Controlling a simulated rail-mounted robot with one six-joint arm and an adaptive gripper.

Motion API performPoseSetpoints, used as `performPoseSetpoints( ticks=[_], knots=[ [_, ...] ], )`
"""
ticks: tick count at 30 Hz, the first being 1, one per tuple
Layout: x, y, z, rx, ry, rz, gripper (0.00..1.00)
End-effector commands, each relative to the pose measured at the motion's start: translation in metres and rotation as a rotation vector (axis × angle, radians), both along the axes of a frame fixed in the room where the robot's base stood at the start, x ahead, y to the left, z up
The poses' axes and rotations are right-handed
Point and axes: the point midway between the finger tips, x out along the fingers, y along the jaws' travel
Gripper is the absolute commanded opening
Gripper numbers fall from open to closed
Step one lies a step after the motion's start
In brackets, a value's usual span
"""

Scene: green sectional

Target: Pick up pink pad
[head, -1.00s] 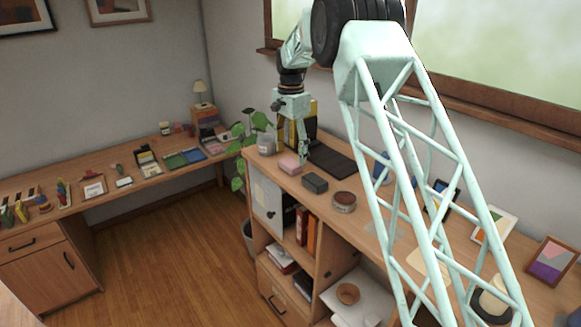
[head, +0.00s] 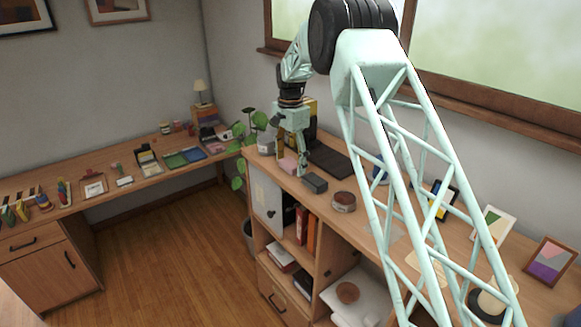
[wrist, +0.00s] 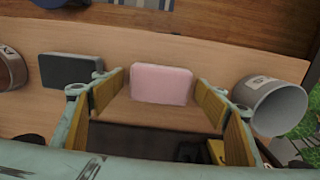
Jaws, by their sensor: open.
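The pink pad (wrist: 162,84) lies on the wooden desktop, between my gripper's two spread fingers as seen in the wrist view. In the head view the pink pad (head: 288,164) is partly hidden behind my gripper (head: 293,165). My gripper (wrist: 165,100) is open and empty, pointing down, with the pad a little beyond its yellow-lined fingertips in the wrist view. I cannot tell whether a finger touches the pad.
A dark grey block (wrist: 70,70) lies close on one side of the pad, and a grey pot (wrist: 272,104) stands on the other. A round brown tin (head: 344,201) and a dark mat (head: 330,158) are nearby on the desktop. The desk's front edge is close.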

Motion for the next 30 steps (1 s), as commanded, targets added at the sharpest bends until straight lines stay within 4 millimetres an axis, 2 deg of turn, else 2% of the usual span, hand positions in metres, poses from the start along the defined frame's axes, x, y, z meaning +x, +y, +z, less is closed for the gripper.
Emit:
performPoseSetpoints(
  ticks=[3,11,23,30],
  knots=[
    [0.0,0.0,0.0,0.0,0.0,0.0,0.66],
    [0.0,0.0,0.0,0.0,0.0,0.0,0.43],
    [0.0,0.0,0.003,0.001,-0.001,0.0,0.42],
    [0.0,0.0,0.02,0.001,-0.002,0.0,0.42]
  ],
)
